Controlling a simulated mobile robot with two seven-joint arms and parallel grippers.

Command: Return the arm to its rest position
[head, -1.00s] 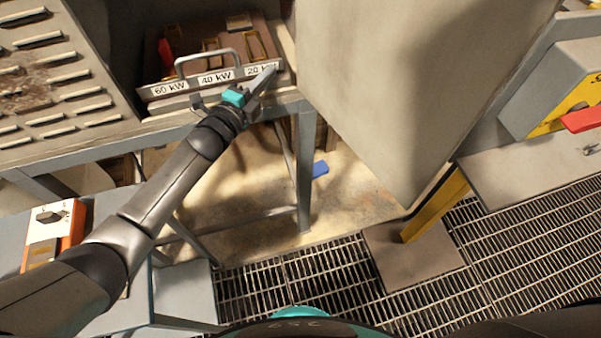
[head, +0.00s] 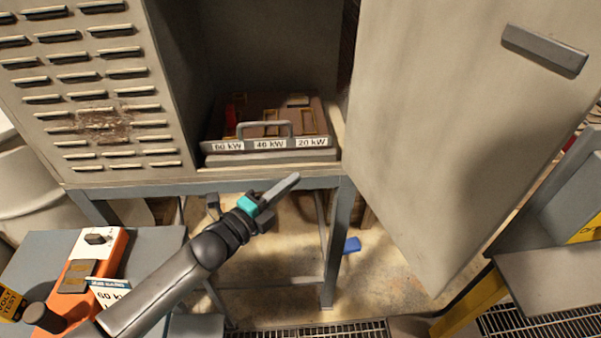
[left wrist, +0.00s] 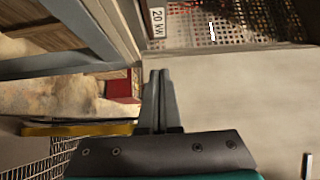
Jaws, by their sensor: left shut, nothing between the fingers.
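My left arm comes in from the lower left in the head view. Its gripper (head: 283,190) is shut and empty, in front of and below the open cabinet. In the left wrist view the two fingers (left wrist: 158,100) lie together with nothing between them. A brown tray (head: 268,148) with a grey handle sits inside the cabinet, its front labelled 60 kW, 40 kW and 20 kW. The gripper is apart from it. My right gripper does not show.
The cabinet's open door (head: 440,130) stands to the right. A blue-grey leg frame (head: 335,250) carries the cabinet. An orange and white device (head: 92,275) lies on a grey surface at lower left. A small blue object (head: 352,245) lies on the floor under the cabinet.

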